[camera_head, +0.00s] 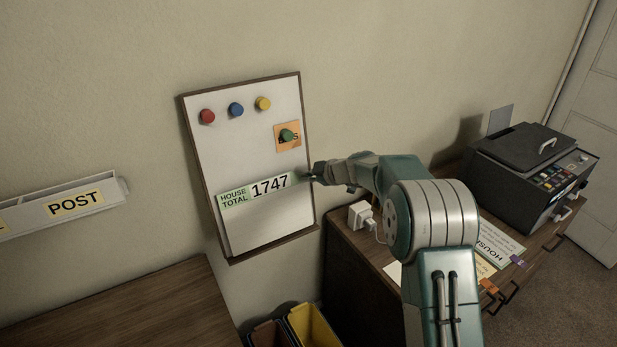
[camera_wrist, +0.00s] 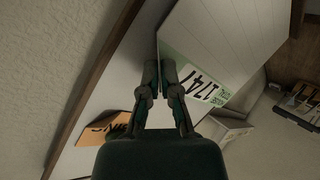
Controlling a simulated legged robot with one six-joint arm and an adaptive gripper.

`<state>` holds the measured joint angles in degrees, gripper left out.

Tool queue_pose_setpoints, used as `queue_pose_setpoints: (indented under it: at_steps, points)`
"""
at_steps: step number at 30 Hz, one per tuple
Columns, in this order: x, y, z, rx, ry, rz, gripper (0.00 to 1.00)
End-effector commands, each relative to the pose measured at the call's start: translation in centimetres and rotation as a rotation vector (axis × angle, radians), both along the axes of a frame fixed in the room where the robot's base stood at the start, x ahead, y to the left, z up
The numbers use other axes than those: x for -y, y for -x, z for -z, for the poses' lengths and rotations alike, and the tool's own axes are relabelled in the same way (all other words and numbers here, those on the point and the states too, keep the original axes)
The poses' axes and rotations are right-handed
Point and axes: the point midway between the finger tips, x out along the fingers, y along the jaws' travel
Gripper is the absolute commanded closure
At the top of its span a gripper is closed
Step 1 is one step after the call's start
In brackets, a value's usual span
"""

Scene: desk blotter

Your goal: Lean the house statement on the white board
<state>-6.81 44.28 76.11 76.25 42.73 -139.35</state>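The white board (camera_head: 240,135) hangs on the wall in a brown frame. The house statement, a pale sheet with a green header (camera_head: 235,198) reading "HOUSE TOTAL 1747", lies close against its lower half. Contact at the sheet's bottom edge is hard to make out. The green header also shows in the wrist view (camera_wrist: 222,95). My gripper (camera_head: 308,177) is at the header's right end, by the board's right edge. In the wrist view my gripper's fingertips (camera_wrist: 161,68) are close together, and they look shut on the sheet's top corner.
Red (camera_head: 207,116), blue and yellow magnets are on the board, with a green magnet (camera_head: 287,135) over an orange note. A POST rack (camera_head: 100,203) is at left. The right desk bears a white plug block (camera_head: 360,213), papers (camera_head: 495,243) and a dark machine (camera_head: 520,170). Bins (camera_head: 312,325) stand below.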

Motion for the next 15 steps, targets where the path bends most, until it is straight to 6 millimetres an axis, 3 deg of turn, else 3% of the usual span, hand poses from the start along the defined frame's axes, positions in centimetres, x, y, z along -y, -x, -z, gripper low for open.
queue_pose_setpoints:
  at_steps: [15]
  points:
    - [-0.69,-0.98,1.04,-0.001,0.000,0.000,1.00]
